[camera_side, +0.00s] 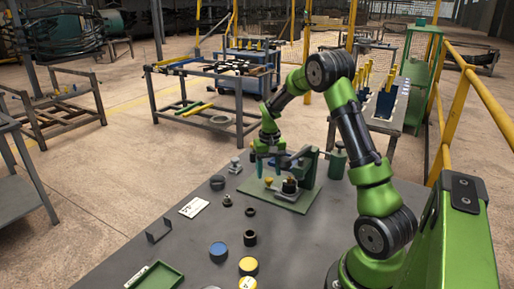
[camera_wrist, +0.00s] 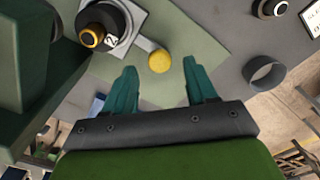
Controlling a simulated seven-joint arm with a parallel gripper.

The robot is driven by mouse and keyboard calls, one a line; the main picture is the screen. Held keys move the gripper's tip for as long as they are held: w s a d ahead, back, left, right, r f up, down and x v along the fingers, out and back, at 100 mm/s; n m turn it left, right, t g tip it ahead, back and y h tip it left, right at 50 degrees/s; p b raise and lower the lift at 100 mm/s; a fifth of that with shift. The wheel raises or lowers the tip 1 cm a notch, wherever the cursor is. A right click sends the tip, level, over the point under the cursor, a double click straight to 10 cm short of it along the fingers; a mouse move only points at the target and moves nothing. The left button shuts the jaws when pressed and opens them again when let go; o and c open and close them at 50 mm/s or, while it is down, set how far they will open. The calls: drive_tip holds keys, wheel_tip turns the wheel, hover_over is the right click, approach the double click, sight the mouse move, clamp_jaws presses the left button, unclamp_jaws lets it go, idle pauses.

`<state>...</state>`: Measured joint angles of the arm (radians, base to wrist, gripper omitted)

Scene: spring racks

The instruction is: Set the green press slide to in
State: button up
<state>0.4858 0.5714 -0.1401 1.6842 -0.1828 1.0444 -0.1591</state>
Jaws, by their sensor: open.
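The green press (camera_side: 308,168) stands on a flat green base plate (camera_side: 294,204) on the grey table. In the wrist view its dark green body (camera_wrist: 22,60) fills the left side. Its slide is a pale grey plate (camera_wrist: 128,42) with a short bar ending in a round yellow knob (camera_wrist: 159,61). A black part with a gold top (camera_wrist: 92,38) sits on the slide, beside a tag reading 2. My gripper (camera_wrist: 162,78) is open and empty above the base plate. The knob appears between and just beyond its fingertips. In the side view my gripper (camera_side: 267,168) hangs at the press's left.
A dark ring (camera_wrist: 264,74) lies to the right in the wrist view. The side view shows a green tray (camera_side: 156,277), a blue-topped round piece (camera_side: 218,251), a yellow-topped one (camera_side: 248,265) and a white card (camera_side: 194,207). A green canister (camera_side: 337,163) stands behind the press.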

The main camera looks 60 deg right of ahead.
wheel_tip(320, 180, up, 14)
drive_tip(key=shift+r, duration=0.25)
drive_tip(key=w+a+f+m+g+h, duration=0.2)
drive_tip(key=w+a+m, duration=0.35)
drive_tip(key=m, duration=0.25)
drive_tip(key=s+d+f+m, duration=0.1)
drive_tip(key=f+m, duration=0.2)
drive_tip(key=f, duration=0.2)
drive_tip(key=s+d+f+m, duration=0.2)
drive_tip(key=f+m, duration=0.1)
drive_tip(key=f, duration=0.2)
drive_tip(key=s+d+f+m+g+h, duration=0.1)
drive_tip(key=s+d+f+m, duration=0.1)
drive_tip(key=f+m, duration=0.2)
drive_tip(key=shift+f, duration=0.45)
